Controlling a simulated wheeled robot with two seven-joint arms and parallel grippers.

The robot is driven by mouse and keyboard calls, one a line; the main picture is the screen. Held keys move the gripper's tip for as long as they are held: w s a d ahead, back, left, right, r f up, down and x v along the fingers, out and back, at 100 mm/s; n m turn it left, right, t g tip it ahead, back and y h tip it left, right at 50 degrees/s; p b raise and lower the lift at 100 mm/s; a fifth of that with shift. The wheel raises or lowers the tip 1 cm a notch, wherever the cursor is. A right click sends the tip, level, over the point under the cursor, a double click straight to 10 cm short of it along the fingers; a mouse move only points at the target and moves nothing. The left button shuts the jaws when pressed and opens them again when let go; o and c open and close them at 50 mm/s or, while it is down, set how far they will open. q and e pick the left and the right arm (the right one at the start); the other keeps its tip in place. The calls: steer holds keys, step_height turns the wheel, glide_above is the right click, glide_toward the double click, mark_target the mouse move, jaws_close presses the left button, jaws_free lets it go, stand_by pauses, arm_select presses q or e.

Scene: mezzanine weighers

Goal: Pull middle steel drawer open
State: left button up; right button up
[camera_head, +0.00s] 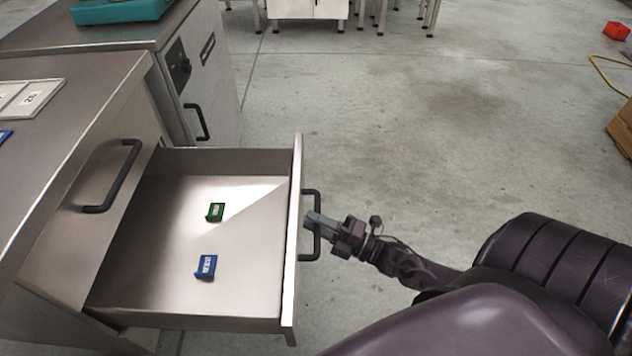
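The steel drawer (172,270) is pulled well out of the steel cabinet, and its inside shows. A green labelled block (215,212) and a blue labelled block (206,267) lie on its floor. A black bar handle (317,205) is on its front panel (293,235). My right gripper (312,222) is at this handle, its fingertips overlapping the bar from the right. The fingers look close together on the bar, but the contact is small in the picture. My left gripper is not in view.
Another drawer front with a black handle (114,177) stays flush in the cabinet at left. A second cabinet (213,85) with a teal device (120,10) stands behind. Grey floor right of the drawer is clear; a cardboard box (622,128) and yellow cable lie far right.

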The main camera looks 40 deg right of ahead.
steer(key=shift+o, duration=0.7)
steer(key=shift+s+d, duration=0.1)
steer(key=shift+s, duration=0.15)
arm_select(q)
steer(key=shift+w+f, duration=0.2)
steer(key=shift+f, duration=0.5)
arm_select(e)
steer(key=v, duration=0.7)
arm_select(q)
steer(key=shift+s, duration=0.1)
